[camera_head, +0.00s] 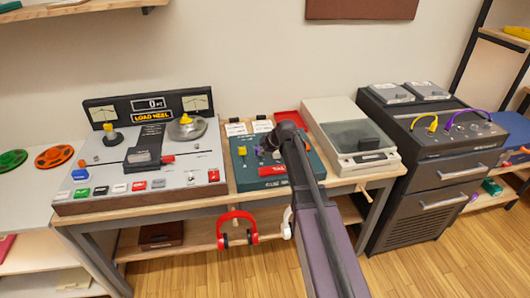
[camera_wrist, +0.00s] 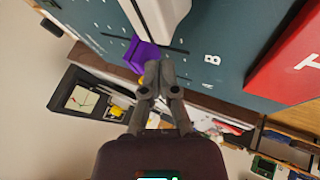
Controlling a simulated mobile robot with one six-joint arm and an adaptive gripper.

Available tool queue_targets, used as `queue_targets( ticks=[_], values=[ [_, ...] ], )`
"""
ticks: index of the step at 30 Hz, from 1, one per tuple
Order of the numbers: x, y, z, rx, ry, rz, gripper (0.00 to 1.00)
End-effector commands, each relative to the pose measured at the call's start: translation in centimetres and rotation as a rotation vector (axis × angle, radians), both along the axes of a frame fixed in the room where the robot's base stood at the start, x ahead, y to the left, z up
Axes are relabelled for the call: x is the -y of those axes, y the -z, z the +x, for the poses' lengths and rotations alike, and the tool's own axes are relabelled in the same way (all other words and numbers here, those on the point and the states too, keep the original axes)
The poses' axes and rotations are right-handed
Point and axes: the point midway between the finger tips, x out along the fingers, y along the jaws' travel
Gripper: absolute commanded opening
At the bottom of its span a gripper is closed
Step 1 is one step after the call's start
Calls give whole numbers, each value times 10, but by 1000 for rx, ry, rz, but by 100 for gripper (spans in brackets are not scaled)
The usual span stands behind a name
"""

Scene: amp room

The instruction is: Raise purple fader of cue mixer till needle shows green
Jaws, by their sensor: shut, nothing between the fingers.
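The cue mixer is a dark teal box (camera_head: 246,168) in the middle of the bench in the head view; its panel (camera_wrist: 215,35) fills the top of the wrist view. The purple fader cap (camera_wrist: 141,55) sits on that panel near its edge. My gripper (camera_wrist: 154,72) is shut and empty, its fingertips right beside the purple cap; whether they touch it I cannot tell. In the head view my gripper (camera_head: 277,142) is over the mixer and my arm hides part of it. A pale meter face (camera_wrist: 82,99) lies beyond the panel in the wrist view; its reading is too small to tell.
A tape machine (camera_head: 70,207) with two meters stands left of the mixer, and a turntable-like white unit (camera_head: 335,115) stands right. A red block (camera_wrist: 292,62) sits on the mixer panel. Red headphones (camera_head: 237,228) hang at the bench front.

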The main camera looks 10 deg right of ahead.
Motion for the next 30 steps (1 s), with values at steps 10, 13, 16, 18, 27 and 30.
queue_targets(
  ticks=[10,13,16,18,27,30],
  values=[
    [1,0,12,0,1,0,0],
    [1,0,12,0,1,0,0],
    [1,0,12,0,1,0,0],
    [1,0,12,0,1,0,0],
    [0,0,1,0,0,0,0],
    [0,0,-8,0,0,0,0]
  ],
)
